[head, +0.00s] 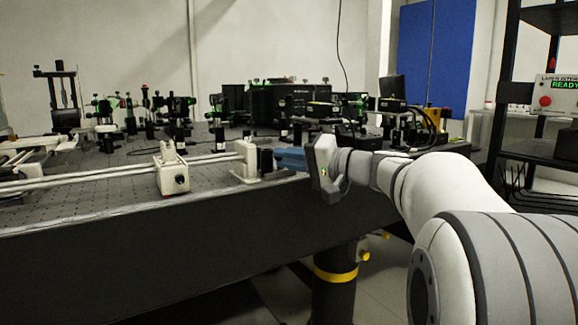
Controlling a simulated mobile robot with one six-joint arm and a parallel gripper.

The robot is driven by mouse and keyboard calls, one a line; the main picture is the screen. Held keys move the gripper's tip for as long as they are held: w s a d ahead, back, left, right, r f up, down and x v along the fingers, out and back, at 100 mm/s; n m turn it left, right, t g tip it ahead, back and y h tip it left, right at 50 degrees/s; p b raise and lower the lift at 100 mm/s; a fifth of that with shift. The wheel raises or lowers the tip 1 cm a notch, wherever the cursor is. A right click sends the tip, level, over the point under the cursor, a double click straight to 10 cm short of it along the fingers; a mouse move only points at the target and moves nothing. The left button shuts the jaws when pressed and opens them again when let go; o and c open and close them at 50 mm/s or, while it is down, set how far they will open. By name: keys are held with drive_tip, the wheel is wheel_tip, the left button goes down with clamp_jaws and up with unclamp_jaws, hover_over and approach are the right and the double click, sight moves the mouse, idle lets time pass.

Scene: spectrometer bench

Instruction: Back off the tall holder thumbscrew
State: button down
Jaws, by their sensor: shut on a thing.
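My gripper (279,159) reaches in from the right at the near edge of the bench, with its blue fingers pointing left. The fingers are shut on a small dark knob (265,161), which looks like the thumbscrew. The knob is beside the right face of a tall, cream-coloured holder block (245,160) at the right end of a pale double rail (212,160). The fingertips partly hide the knob, and its thread cannot be seen. A second cream block (171,172) with a dark knob on its front sits further left on the rail.
The dark perforated bench top (110,182) ends just in front of the rail. Several optics on posts (175,110) and a black box (290,102) stand behind. A black rack (530,150) stands to the right.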

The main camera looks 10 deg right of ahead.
idle(0.3)
drive_tip(key=c, duration=1.4)
unclamp_jaws()
drive_tip(key=shift+d, duration=0.1)
drive_tip(key=p+v, duration=0.2)
drive_tip(key=v, duration=0.5)
drive_tip(key=shift+s+d, duration=0.25)
